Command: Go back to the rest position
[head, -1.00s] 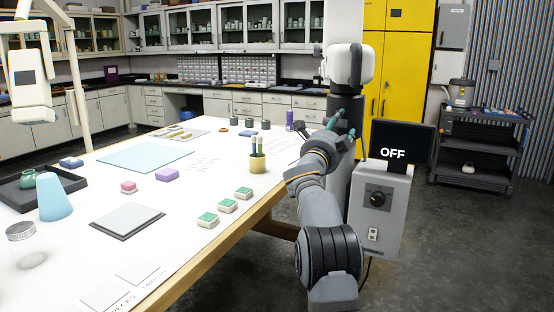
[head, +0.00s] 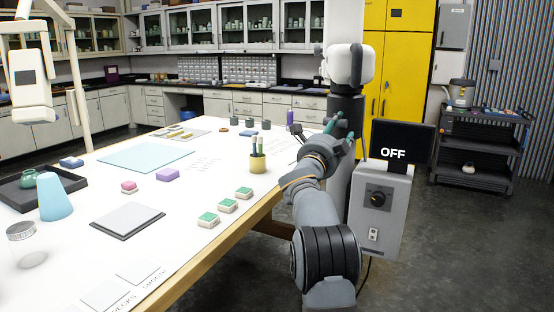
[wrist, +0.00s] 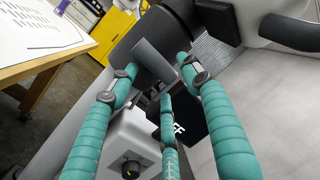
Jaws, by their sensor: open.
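My gripper (head: 341,127) is at the end of my raised arm, beyond the right edge of the table, left of the OFF screen in the head view. Its teal fingers are spread apart and empty. In the wrist view my gripper (wrist: 160,78) shows long teal fingers with nothing held between them. Part of the dark screen and the dial box shows behind and between the fingers there.
The white table (head: 120,215) holds green-topped blocks (head: 228,206), a pen cup (head: 258,164), a blue cone (head: 55,198) and a black tray (head: 75,181). A grey dial box (head: 378,212) with an OFF screen (head: 402,142) stands right of my arm. Open floor lies further right.

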